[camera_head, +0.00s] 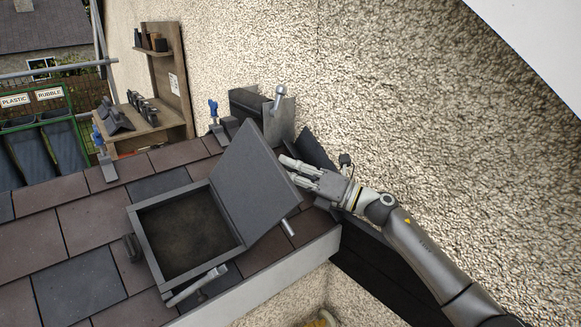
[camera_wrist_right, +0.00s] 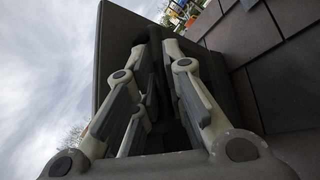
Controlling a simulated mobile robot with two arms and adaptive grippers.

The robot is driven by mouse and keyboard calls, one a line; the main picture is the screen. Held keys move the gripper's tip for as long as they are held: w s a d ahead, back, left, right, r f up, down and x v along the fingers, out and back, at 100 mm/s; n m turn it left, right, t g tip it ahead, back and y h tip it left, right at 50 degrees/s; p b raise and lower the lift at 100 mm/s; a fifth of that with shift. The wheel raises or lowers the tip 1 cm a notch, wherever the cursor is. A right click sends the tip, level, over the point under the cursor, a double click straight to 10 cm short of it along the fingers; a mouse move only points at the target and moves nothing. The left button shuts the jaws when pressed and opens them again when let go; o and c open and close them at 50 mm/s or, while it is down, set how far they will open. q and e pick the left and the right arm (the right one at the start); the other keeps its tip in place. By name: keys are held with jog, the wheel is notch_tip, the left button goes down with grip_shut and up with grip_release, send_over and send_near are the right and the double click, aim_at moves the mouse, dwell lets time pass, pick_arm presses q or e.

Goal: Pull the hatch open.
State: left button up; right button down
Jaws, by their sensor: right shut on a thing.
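The hatch is a dark grey square frame (camera_head: 138,232) set in the tiled roof, with its lid (camera_head: 252,180) raised and tilted up on the right side. The opening inside shows a dark brown floor. My right gripper (camera_head: 290,171) is at the outer face of the lid, near its right edge. In the right wrist view its fingers (camera_wrist_right: 153,45) close around a dark handle (camera_wrist_right: 154,62) on the lid (camera_wrist_right: 118,38). The handle is hidden behind the lid in the head view. My left gripper is in neither view.
A grey bar (camera_head: 198,287) lies at the frame's near corner. A rough plaster wall (camera_head: 400,90) rises close behind my right arm. A wooden shelf unit (camera_head: 165,120) with dark parts stands at the back left. Roof tiles (camera_head: 80,285) spread to the left.

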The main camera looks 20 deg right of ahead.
jog(key=shift+f, duration=0.2)
dwell(0.3)
jog(key=c, duration=1.8)
grip_release()
jog(key=shift+f, duration=0.1)
jog(key=shift+o, duration=0.2)
jog(key=v, duration=1.2)
jog(key=shift+w+d, duration=0.1)
